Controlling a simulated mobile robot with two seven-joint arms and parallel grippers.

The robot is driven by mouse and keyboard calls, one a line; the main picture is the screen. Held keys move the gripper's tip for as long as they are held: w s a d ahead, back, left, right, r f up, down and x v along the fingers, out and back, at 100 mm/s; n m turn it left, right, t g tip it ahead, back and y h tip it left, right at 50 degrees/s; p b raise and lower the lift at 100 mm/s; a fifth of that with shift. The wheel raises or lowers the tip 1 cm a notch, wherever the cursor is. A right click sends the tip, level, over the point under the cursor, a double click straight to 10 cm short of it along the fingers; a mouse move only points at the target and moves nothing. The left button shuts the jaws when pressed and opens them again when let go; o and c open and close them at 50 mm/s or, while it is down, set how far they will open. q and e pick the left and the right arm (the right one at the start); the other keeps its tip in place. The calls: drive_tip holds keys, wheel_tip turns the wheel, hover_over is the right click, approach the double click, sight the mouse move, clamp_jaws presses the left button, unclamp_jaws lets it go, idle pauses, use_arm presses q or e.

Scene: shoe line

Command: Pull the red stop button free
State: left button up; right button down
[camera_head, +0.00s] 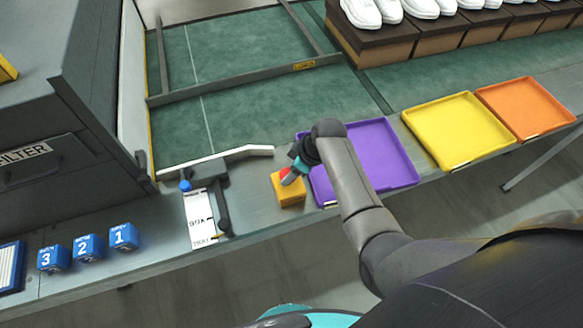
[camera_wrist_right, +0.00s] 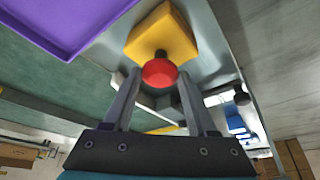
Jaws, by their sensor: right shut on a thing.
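The red stop button (camera_head: 286,173) sits on top of a yellow box (camera_head: 290,194) on the grey bench edge, left of the purple tray. In the right wrist view the button (camera_wrist_right: 160,72) is a round red cap on a dark stem, which joins the yellow box (camera_wrist_right: 162,35). My right gripper (camera_wrist_right: 158,84) has a finger on each side of the red cap and is shut on it. In the head view my right arm partly covers the gripper and button. My left gripper is not in view.
The purple tray (camera_head: 383,152) lies close to the right of the box, with yellow (camera_head: 456,133) and orange (camera_head: 527,108) trays beyond. A lever with a white card (camera_head: 200,219) stands to the left. Blue numbered blocks (camera_head: 88,247) line the bench's left part.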

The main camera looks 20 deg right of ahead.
drive_tip(key=shift+w+r, duration=0.1)
drive_tip(key=shift+r, duration=0.05)
drive_tip(key=shift+c, duration=0.9)
unclamp_jaws()
drive_tip(key=p+v, duration=0.3)
drive_tip(key=v, duration=1.2)
drive_tip(key=shift+d+r, duration=0.1)
